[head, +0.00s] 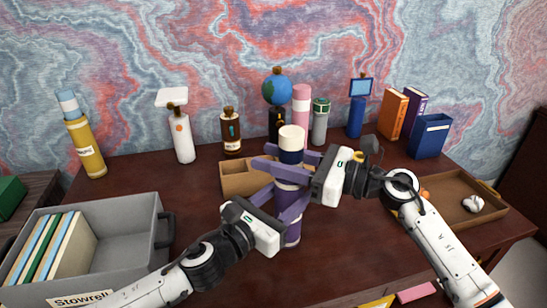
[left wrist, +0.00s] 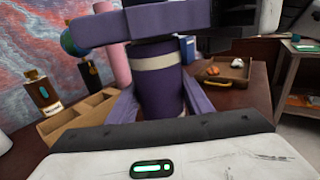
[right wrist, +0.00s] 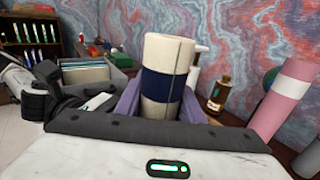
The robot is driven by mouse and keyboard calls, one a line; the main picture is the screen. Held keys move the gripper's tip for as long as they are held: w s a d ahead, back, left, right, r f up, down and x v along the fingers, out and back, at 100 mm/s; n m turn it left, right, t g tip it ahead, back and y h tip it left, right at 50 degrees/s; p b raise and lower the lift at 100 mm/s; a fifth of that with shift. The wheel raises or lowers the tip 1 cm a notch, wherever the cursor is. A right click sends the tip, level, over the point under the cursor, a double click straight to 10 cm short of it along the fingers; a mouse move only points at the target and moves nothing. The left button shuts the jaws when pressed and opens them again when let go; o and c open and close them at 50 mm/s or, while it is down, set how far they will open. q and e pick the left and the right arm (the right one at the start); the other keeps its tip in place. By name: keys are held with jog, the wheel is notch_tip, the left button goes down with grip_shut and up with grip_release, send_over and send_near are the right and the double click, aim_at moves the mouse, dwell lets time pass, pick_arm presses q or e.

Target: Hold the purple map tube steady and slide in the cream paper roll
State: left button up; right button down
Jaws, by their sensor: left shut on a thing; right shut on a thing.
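The purple map tube (head: 291,232) stands upright at the middle of the desk, with a cream band near its top. My left gripper (head: 284,200) is shut on it; the tube also shows between the fingers in the left wrist view (left wrist: 160,94). The cream paper roll (head: 291,138), with a navy band, stands upright directly above the tube and roughly in line with it. My right gripper (head: 290,165) is shut on the roll, whose top shows in the right wrist view (right wrist: 166,54). The right fingers hide the roll's lower end, so I cannot tell whether it is inside the tube.
A cardboard divided box (head: 238,178) lies just behind the tube. A grey bin (head: 130,228) with folders stands left, a brown tray (head: 452,213) right. Bottles, a globe (head: 276,89) and a pink cylinder (head: 301,105) line the back. The desk between the bin and tube is clear.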

jog(key=c, duration=1.2)
grip_release()
jog(key=shift+f, duration=0.15)
jog(key=v, duration=1.2)
jog(key=shift+r, duration=0.25)
